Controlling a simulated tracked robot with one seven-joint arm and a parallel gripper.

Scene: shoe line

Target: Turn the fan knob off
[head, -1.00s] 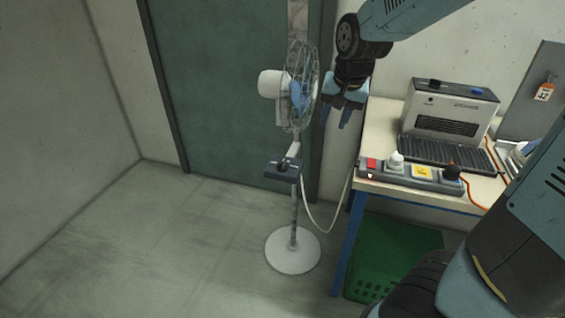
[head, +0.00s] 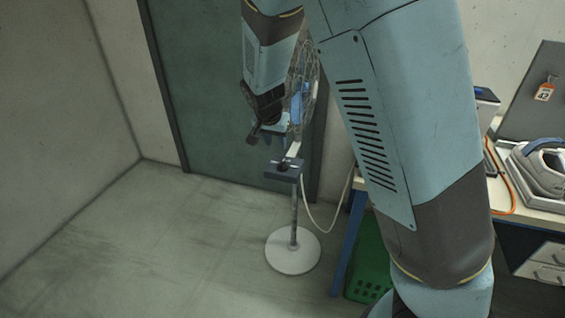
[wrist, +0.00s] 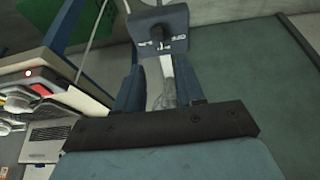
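The standing fan (head: 293,251) has a white round base, a pole and a wire cage with a blue hub, partly hidden behind my arm in the head view. Its dark blue control box (head: 283,171) sits on the pole. The fan knob (wrist: 159,33) is a dark knob on the box face, with small white marks beside it, in the wrist view. My gripper (wrist: 161,77) is open and empty, its two fingers apart, pointing toward the box. In the head view my gripper (head: 266,135) is just above the box, left of the pole. I cannot see any contact.
A white cable (head: 318,222) hangs from the box toward the workbench on the right. A green crate (head: 369,270) stands under the bench. A power strip with a red light (wrist: 29,73) shows in the wrist view. The floor at left is clear.

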